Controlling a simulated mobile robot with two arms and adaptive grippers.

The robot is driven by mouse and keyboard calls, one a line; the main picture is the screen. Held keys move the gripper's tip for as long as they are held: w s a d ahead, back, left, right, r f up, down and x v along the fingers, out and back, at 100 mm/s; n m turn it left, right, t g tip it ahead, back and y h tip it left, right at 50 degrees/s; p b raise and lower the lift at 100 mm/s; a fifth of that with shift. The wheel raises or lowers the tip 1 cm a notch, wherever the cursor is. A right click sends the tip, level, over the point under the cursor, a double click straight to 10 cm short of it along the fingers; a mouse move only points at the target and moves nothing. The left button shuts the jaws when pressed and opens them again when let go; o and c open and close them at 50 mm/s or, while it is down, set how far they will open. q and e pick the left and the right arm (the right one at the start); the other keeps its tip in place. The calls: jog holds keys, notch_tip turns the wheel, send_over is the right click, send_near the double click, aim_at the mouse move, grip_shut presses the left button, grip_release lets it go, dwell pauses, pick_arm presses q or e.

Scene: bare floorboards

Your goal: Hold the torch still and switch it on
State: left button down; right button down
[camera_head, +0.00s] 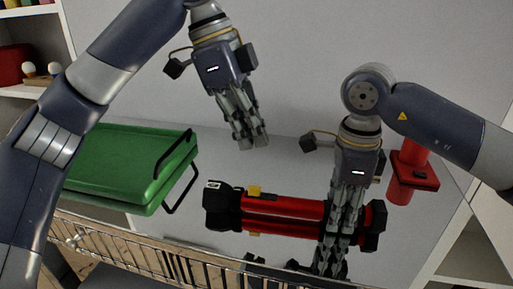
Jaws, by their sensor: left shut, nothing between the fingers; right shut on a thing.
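A red torch with black ends (285,217) lies on its side on the grey shelf surface, its length running left to right. A small yellow piece (254,191) sits on its upper side near the left end. My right gripper (335,245) is shut on the torch near its right end, and its fingers cover part of the body. My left gripper (253,145) is shut and empty. It hangs above and behind the torch, apart from it.
A green case (120,165) with a black handle stands at the left. A slatted metal rail (150,258) runs along the front left. White shelves stand at both sides.

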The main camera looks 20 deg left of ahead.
dwell(0.3)
jog(key=c, duration=1.1)
grip_release()
